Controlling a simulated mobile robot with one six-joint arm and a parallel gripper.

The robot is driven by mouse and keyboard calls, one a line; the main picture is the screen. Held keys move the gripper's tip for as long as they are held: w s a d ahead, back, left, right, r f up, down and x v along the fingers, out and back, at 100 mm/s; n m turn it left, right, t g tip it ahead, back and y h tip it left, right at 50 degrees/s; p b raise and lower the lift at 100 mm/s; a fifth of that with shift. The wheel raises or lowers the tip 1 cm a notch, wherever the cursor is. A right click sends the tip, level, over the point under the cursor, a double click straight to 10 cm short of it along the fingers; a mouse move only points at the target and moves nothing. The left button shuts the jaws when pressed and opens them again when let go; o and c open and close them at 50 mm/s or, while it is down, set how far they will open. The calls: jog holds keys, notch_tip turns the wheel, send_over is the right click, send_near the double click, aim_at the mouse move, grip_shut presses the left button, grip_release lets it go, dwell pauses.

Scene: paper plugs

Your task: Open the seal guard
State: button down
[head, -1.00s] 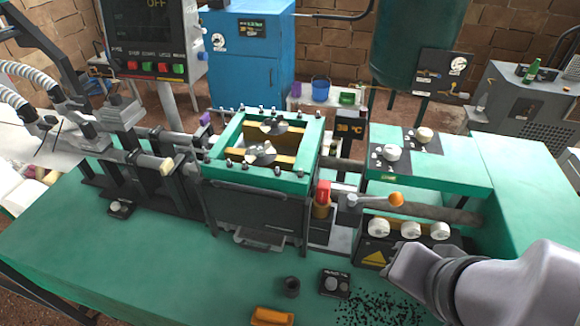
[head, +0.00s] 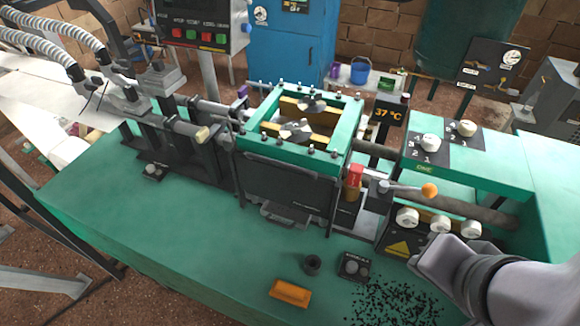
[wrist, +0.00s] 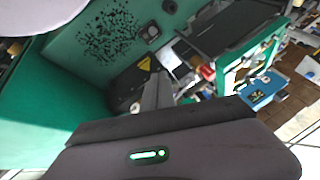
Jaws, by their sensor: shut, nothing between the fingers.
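The green-framed machine (head: 345,140) stands mid-table, with metal discs inside its open top. A dark panel (head: 287,188) covers its front and hangs upright. This may be the seal guard, but I see no readable label. A red-capped brass part (head: 355,178) and a lever with an orange ball knob (head: 429,190) sit to its right. The machine also shows in the wrist view (wrist: 233,62), at upper right. My gripper (head: 420,262) is shut and empty at the lower right, near the white knobs and apart from the dark panel.
An orange block (head: 290,292), a small dark ring (head: 312,264), a button box (head: 354,267) and scattered black granules (head: 395,303) lie on the green table (head: 190,250). White knobs (head: 438,220) stand near my gripper. The front left of the table is clear.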

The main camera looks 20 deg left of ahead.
aim_at(269, 160)
dwell(0.3)
